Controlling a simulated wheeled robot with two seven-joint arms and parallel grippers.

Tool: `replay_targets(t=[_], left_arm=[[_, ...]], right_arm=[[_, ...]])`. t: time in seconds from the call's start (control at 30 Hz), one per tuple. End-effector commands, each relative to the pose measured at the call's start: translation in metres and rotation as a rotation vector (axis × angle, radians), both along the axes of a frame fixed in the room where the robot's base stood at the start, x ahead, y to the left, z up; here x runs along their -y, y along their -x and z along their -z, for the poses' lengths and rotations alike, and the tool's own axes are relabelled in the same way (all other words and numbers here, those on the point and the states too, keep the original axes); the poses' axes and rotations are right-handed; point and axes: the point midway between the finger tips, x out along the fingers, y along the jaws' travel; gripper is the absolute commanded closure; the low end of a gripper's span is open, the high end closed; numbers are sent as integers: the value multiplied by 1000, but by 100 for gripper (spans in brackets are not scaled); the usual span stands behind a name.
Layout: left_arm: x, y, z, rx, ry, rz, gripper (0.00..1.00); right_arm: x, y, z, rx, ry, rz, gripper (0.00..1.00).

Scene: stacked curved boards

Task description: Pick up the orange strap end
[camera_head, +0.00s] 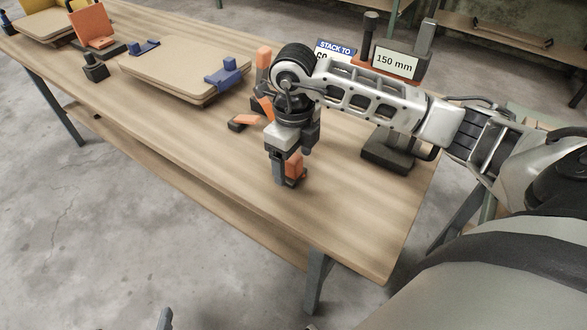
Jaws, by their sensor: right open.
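My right gripper (290,172) points down over the near right part of the table, its jaws open. An orange piece with a dark base (294,167) stands on the table right at its fingers, partly covered by them. I cannot tell whether they touch it. Another orange strap-like end (246,121) on a dark base lies just left of the gripper. More orange shows behind the wrist, including an upright orange post (263,60). I cannot tell for certain which is the strap end. A small grey tip at the bottom edge may be my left gripper (166,319); its jaws are not readable.
Stacked curved boards (165,70) with blue clamps (228,73) lie left on the wooden table (340,235). An orange plate (92,25) stands farther left. The table's near right is bare.

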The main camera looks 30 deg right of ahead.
Motion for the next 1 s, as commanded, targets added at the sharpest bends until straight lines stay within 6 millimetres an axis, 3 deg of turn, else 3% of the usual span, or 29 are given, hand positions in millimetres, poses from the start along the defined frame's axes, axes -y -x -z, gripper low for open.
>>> replay_targets(t=[0.13,0.37,0.53,0.57,1.0], left_arm=[[1,1,8,-18,-2,6,0],[2,0,9,-20,-4,9,0],[1,0,9,-19,-4,11,0],[1,0,9,-19,-5,11,0],[1,0,7,-14,-4,10,0]], right_arm=[[0,0,22,-1,-1,-1,24],[0,0,23,0,0,-1,24],[0,0,23,0,0,-1,68],[0,0,23,0,0,-1,73],[0,-1,14,3,1,0,74]])
